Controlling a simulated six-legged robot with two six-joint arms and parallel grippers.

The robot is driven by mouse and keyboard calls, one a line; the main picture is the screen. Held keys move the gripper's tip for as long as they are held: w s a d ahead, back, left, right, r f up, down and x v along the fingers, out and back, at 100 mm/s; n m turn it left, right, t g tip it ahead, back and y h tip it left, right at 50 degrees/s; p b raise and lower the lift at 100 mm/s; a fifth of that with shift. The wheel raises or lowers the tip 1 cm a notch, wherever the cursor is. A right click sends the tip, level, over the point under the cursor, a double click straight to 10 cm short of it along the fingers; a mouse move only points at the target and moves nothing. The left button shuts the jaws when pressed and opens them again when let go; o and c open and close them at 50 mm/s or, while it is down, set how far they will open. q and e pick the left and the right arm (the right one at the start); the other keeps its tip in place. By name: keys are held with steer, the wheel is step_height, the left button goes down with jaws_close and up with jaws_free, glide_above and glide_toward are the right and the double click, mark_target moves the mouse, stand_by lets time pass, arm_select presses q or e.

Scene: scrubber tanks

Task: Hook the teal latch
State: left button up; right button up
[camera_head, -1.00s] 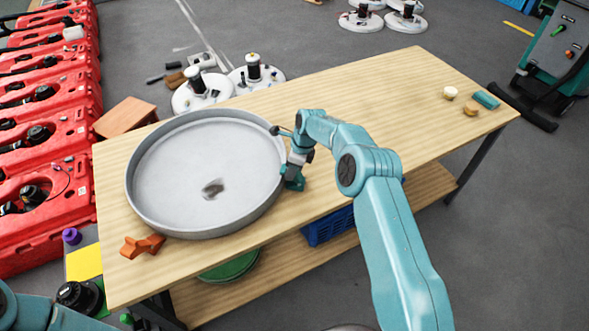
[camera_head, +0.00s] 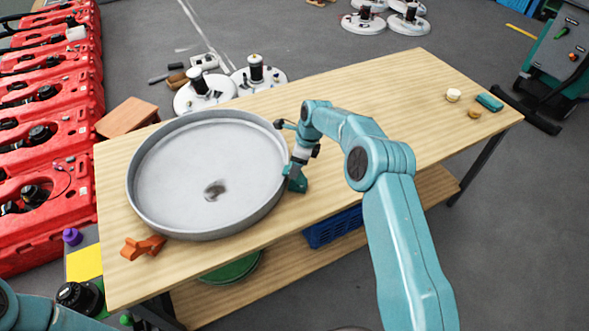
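A large round grey tank lid or pan (camera_head: 160,222) lies on the wooden table, with a dark spot on its floor. The small teal latch (camera_head: 295,182) is at the pan's right rim, low by the tabletop. My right gripper (camera_head: 298,166) points down at the latch and is touching it or just above it. Its fingers are too small and partly hidden to show whether they are shut on the latch. An orange latch (camera_head: 142,247) sits at the pan's lower left edge. Only a link of my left arm shows at the lower left corner; its gripper is out of view.
The wooden table (camera_head: 400,90) is clear to the right, except for a teal block (camera_head: 489,102) and two small round pieces (camera_head: 453,95) near its far right corner. Red machines (camera_head: 50,150) stand at the left. A blue crate (camera_head: 333,227) is on the lower shelf.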

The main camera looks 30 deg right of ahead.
steer(key=b+v, duration=0.1)
steer(key=v, duration=1.2)
steer(key=shift+r, duration=0.1)
